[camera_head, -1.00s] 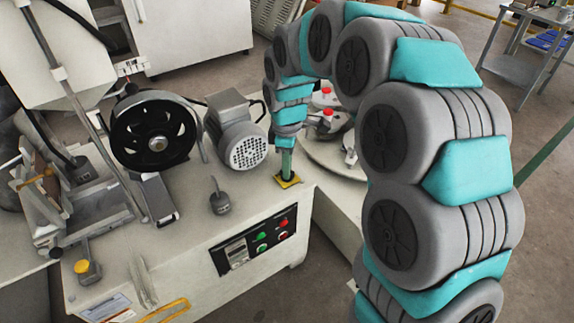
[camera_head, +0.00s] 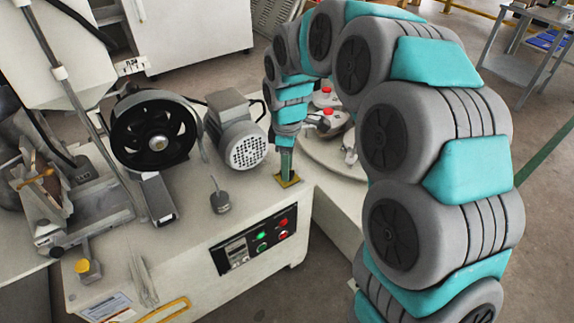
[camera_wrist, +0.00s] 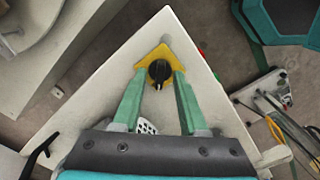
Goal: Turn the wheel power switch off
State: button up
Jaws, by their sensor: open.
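The wheel power switch is a black rotary knob (camera_wrist: 160,72) on a yellow plate (camera_wrist: 146,64), on a pale corner of the machine top. In the wrist view, my open gripper (camera_wrist: 159,77) has one green finger on each side of the knob. I cannot tell whether either finger touches it. In the head view, my gripper (camera_head: 286,163) points down at the yellow plate (camera_head: 289,181), and its fingers hide the knob.
A grey motor (camera_head: 236,130) and a black wheel (camera_head: 153,138) stand left of my gripper. A control panel (camera_head: 254,240) with red and green buttons is on the machine's front. A round table with red-topped parts (camera_head: 326,90) lies behind my wrist.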

notch_tip(320, 180, up, 8)
jog(key=shift+f, duration=0.1)
dwell(0.4)
jog(key=s+d+m, duration=0.5)
jog(key=s, duration=0.6)
jog(key=s+d+m+g+p, duration=0.1)
jog(key=s+d+m, duration=0.4)
jog(key=s, duration=0.6)
jog(key=s+d+m+p, duration=0.1)
jog(key=s+d+m, duration=0.4)
jog(key=s, duration=0.6)
jog(key=shift+f+m+g, duration=0.3)
jog(key=shift+m+g, duration=0.1)
jog(key=shift+m, duration=0.1)
jog(key=shift+d, duration=0.1)
